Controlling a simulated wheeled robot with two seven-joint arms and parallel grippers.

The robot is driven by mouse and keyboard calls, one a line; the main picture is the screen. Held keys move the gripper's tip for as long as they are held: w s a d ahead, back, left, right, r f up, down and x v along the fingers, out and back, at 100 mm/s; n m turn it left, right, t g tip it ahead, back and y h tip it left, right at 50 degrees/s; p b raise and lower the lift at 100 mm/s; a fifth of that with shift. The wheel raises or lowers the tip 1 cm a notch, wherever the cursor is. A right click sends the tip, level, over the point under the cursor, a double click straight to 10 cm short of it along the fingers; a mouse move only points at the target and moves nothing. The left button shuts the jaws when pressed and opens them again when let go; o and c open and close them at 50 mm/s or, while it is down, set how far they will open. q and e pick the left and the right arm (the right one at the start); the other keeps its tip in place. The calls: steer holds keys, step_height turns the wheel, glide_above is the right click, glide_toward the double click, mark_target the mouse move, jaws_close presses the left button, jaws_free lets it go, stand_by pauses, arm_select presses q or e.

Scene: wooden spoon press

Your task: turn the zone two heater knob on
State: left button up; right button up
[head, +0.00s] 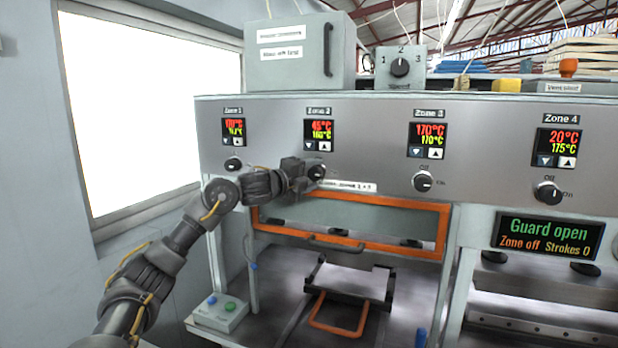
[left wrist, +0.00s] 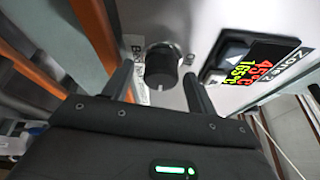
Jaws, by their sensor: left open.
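The zone two heater knob (head: 316,172) is a small dark round knob on the grey panel, below the Zone 2 display (head: 318,131). In the left wrist view the knob (left wrist: 161,66) stands between the two fingers, near their tips, with a pale mark on it. The Zone 2 display (left wrist: 254,72) reads 45°C there. My left gripper (head: 308,172) is at the knob in the head view, and its fingers (left wrist: 158,85) are open on either side of it, with gaps visible. The knob's labels are mostly hidden by the gripper. My right gripper is not in view.
Other knobs sit under Zone 1 (head: 233,164), Zone 3 (head: 423,182) and Zone 4 (head: 547,191). An orange-framed guard (head: 350,248) is below the panel. A status screen (head: 546,236) reads "Guard open, Zone off, Strokes 0". A button box (head: 221,311) stands at lower left.

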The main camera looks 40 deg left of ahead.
arm_select(q)
steer(key=s+b, duration=0.5)
steer(key=s, duration=0.5)
steer(key=shift+s+a, duration=0.25)
steer(key=shift+s, duration=0.1)
steer(key=shift+r, duration=0.1)
